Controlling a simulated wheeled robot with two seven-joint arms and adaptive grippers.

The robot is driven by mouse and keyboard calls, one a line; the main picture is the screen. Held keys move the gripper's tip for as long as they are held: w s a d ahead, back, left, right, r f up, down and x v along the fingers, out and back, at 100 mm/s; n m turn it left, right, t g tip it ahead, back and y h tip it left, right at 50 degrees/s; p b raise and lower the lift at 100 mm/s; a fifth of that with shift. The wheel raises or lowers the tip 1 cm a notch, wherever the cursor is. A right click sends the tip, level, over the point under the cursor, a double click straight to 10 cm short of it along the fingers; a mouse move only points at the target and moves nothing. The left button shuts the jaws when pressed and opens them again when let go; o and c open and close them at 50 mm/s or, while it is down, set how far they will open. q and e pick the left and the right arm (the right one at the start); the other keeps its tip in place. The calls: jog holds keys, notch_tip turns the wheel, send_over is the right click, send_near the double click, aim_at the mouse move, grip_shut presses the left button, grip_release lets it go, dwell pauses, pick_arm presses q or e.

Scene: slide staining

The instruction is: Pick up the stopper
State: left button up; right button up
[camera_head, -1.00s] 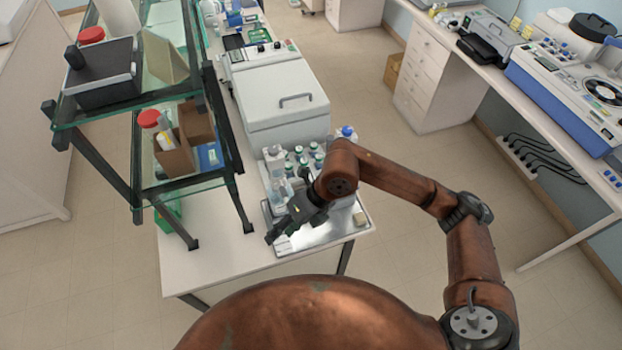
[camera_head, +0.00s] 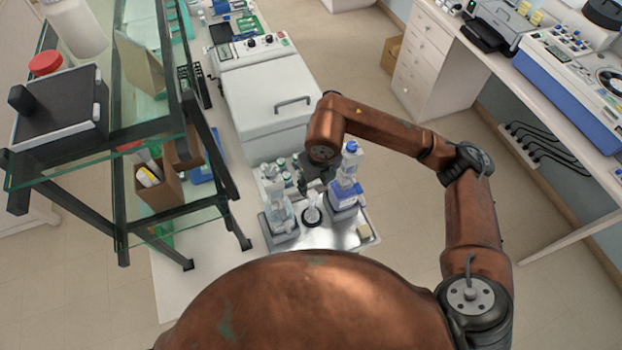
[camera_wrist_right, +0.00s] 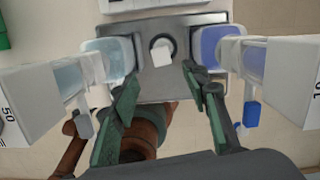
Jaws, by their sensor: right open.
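The stopper seems to be the pale, square-topped piece (camera_wrist_right: 161,53) standing in a dark ring on the metal tray (camera_wrist_right: 180,86). In the head view it is a small whitish piece (camera_head: 312,214) on a dark round base. My right gripper (camera_wrist_right: 159,75) is open, with its green-padded fingers spread on either side of the line to the stopper and nothing between them. In the head view my right gripper (camera_head: 316,178) is just behind and above the stopper, partly hidden by my arm. I cannot tell its exact height. My left gripper is not in view.
Small capped bottles (camera_head: 284,167) stand behind. A grey lidded machine (camera_head: 266,100) is farther back. A glass shelf rack (camera_head: 150,105) rises at left.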

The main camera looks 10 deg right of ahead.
aim_at(312, 193)
jog(key=shift+w+f, duration=0.2)
jog(key=shift+w, duration=0.2)
jog(key=shift+w+a+f, duration=0.15)
jog(key=shift+f, duration=0.2)
notch_tip(312, 193, down, 4)
jog(key=shift+r+p, duration=0.2)
jog(key=shift+p, duration=0.95)
jog(key=shift+w+f+p, duration=0.25)
jog(key=shift+f+p, duration=0.05)
jog(key=shift+f, duration=1.15)
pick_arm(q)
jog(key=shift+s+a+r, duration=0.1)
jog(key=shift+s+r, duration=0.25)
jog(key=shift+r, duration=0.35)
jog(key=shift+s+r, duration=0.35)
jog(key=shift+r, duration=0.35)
pick_arm(e)
jog(key=c, duration=0.9)
